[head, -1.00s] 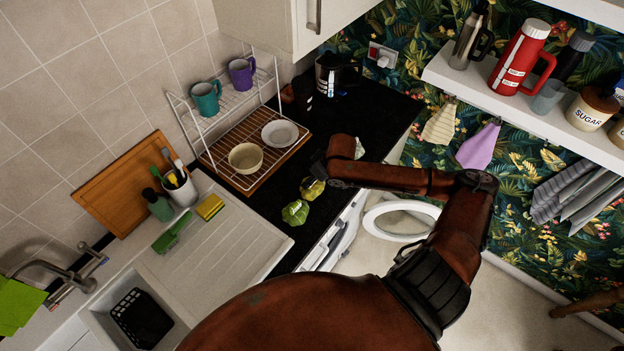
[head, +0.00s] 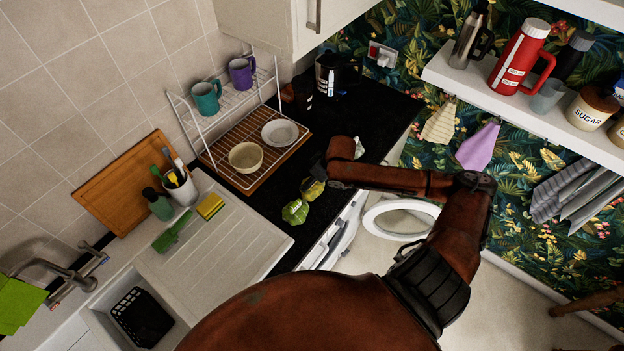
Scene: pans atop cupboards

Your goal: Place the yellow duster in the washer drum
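A small crumpled yellow thing (head: 312,188), possibly the yellow duster, lies on the black worktop just below the end of my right arm. Its folds are too small to make out. The washer's round white door (head: 402,220) stands open below the worktop. The drum is hidden from this view. My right gripper (head: 318,166) is a dark shape at the end of the brown arm, above the worktop and close to the yellow thing. Its fingers blend into the black surface, so I cannot tell whether it is open or touching anything. My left gripper is out of view.
A yellow-green crumpled item (head: 295,211) lies beside the yellow thing. A wire rack (head: 222,120) with mugs stands behind, above a bowl (head: 245,157) and plate (head: 280,132). A yellow sponge (head: 209,206) lies by the sink. Wall shelf (head: 530,100) is at right. Floor before the washer is clear.

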